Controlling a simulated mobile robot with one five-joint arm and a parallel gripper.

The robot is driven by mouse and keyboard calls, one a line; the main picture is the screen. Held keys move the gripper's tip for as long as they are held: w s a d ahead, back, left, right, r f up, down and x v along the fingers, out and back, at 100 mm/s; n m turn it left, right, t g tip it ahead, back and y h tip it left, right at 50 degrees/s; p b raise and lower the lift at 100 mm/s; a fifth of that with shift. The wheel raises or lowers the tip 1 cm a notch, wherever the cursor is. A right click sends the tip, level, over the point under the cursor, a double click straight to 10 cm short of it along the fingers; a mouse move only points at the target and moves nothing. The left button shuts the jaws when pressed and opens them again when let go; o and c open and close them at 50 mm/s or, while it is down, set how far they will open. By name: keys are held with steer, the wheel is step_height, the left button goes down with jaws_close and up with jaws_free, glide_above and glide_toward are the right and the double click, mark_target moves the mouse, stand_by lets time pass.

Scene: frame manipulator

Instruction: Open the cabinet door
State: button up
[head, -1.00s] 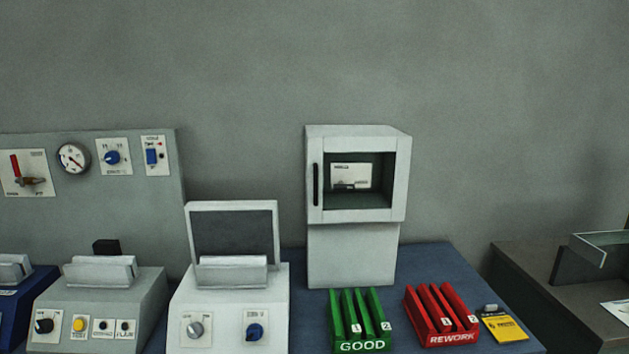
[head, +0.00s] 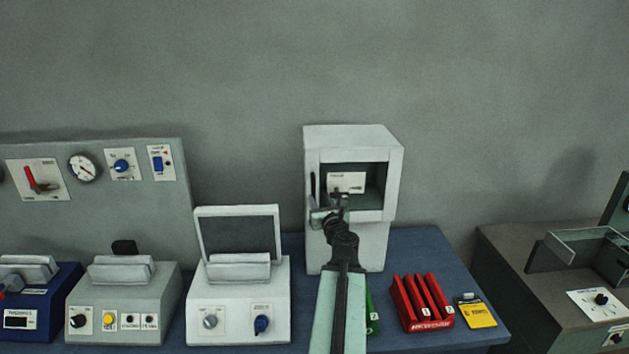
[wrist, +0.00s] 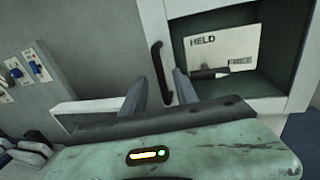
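The white cabinet (head: 350,139) stands on a pedestal at the back of the blue bench, its framed door looking shut. The door's black upright handle (head: 313,186) is on its left side. It also shows in the wrist view (wrist: 161,73). Through the door opening I see a card (wrist: 221,49) marked HELD. My gripper (head: 328,205) is in front of the cabinet's lower left part. In the wrist view my gripper (wrist: 159,88) has its two fingers apart, with the handle appearing between them. I cannot tell whether a finger touches it.
A green rack (head: 373,312) is partly hidden behind my arm. A red rack (head: 422,303) and a yellow-labelled item (head: 477,311) lie to the right. A white device with a raised lid (head: 238,275) stands to the left. Bare wall surrounds the cabinet above.

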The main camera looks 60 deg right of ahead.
mark_target(314, 191)
steer(key=shift+w+d, duration=0.25)
steer(key=shift+w, duration=0.15)
steer(key=x, duration=0.6)
steer(key=shift+w+d, duration=0.15)
steer(key=shift+w, duration=0.1)
jaws_close()
stand_by(0.8)
